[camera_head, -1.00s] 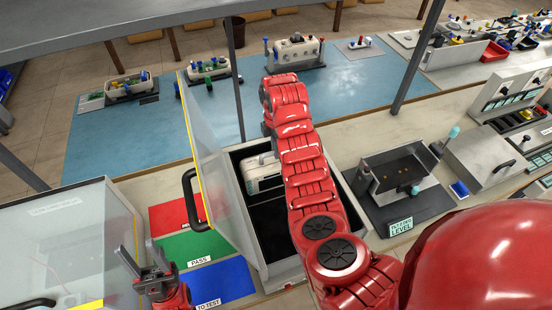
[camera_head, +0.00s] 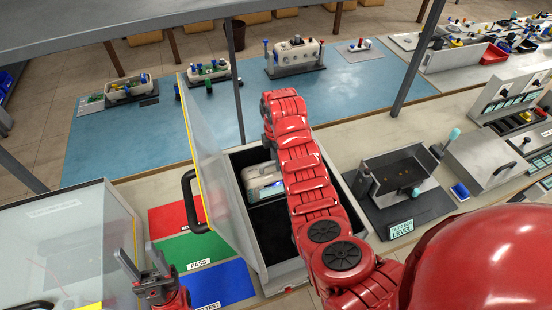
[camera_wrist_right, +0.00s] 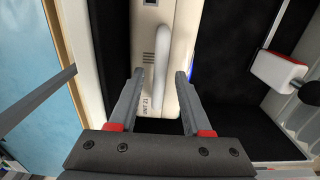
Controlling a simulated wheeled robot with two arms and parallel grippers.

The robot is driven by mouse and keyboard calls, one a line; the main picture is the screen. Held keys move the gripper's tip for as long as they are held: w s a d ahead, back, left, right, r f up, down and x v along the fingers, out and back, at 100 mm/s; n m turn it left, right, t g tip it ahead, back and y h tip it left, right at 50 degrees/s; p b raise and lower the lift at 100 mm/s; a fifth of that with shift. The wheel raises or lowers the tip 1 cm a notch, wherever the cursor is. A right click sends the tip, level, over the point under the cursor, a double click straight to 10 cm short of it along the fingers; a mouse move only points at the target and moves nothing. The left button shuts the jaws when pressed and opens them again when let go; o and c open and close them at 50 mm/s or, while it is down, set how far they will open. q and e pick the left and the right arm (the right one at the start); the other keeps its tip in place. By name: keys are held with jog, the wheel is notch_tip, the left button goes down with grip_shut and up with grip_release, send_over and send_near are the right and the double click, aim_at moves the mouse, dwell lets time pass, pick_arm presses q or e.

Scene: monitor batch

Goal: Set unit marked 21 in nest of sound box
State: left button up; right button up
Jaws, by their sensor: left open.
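The cream unit (camera_head: 262,180), marked "UNIT 21" in the right wrist view (camera_wrist_right: 148,40), sits in the open sound box (camera_head: 285,277) toward its back. A blue screen shows on its front. My right arm hides part of the unit and box, and my right gripper in the head view. In the right wrist view my right gripper (camera_wrist_right: 159,74) is open, its fingers on either side of the unit's pale handle (camera_wrist_right: 162,65), with gaps visible. The nest's outline cannot be made out on the black floor. My left gripper (camera_head: 138,262) is open and empty at lower left.
The raised clear lid (camera_head: 205,150) with a black handle stands at the box's left. Red, green (camera_head: 190,248) and blue mats lie beside it. A white and red clamp-like part (camera_wrist_right: 280,72) is inside the box. A second clear-lidded box (camera_head: 65,240) is at left.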

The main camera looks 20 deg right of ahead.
jog(key=shift+r, duration=0.55)
notch_tip(320, 180, up, 11)
jog(key=p, duration=0.2)
dwell(0.5)
